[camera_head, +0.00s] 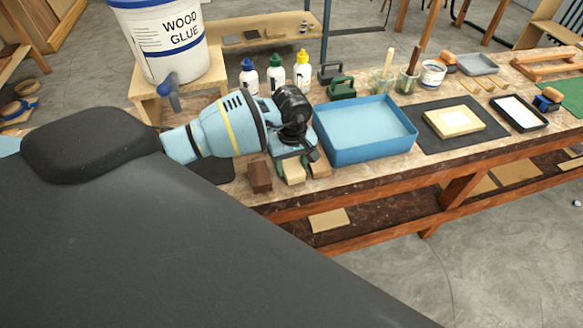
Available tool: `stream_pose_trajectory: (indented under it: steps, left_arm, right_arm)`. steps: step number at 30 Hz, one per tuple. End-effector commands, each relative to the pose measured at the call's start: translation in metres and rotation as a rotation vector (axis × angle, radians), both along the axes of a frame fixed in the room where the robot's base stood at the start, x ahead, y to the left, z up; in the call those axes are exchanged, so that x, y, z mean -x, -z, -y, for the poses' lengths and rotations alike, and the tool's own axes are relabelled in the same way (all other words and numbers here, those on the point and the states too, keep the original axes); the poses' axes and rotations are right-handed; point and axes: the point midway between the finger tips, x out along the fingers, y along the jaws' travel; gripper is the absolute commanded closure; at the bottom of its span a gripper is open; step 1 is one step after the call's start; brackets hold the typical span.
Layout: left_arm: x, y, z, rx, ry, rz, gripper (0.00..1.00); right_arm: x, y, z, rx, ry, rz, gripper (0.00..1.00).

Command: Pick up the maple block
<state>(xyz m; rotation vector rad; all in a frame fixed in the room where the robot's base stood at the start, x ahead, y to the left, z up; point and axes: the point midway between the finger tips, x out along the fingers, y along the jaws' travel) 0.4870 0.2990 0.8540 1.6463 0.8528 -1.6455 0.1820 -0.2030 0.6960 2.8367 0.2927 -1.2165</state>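Three small wood blocks stand in a row at the bench's front edge: a dark brown block (259,177), a pale block (293,173) that looks like the maple block, and a tan block (319,167). My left gripper (297,155) points down just above and behind the pale block and hides the tops and backs of the blocks. I cannot tell whether its fingers are open or shut, or touching the pale block. My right gripper is not in view.
A blue tray (366,155) stands close right of the blocks. Glue bottles (276,74) and green clamps (341,88) stand behind. A wood glue bucket (165,40) is at upper left. A dark mat (480,139) with a pale wood piece (453,121) lies farther right.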

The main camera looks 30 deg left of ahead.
Motion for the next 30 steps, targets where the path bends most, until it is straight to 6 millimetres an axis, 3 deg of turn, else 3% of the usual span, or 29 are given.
stream_pose_trajectory:
  steps: [1,6,17,25,30]
  left_arm:
    - [0.000,0.000,0.000,0.000,0.000,0.000,0.57]
    - [0.000,0.000,0.000,0.000,0.000,0.000,0.78]
    - [0.000,-0.005,0.000,0.000,0.000,0.001,0.78]
    - [-0.001,-0.036,-0.001,-0.001,0.000,0.003,0.78]
    - [0.028,-0.038,0.007,-0.001,0.003,0.000,0.78]
  right_arm:
    - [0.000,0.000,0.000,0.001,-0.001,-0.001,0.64]
    - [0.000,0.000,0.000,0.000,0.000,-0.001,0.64]
    - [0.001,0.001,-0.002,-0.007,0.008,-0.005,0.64]
    - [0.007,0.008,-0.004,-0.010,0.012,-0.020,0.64]
    - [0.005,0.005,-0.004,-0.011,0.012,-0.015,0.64]
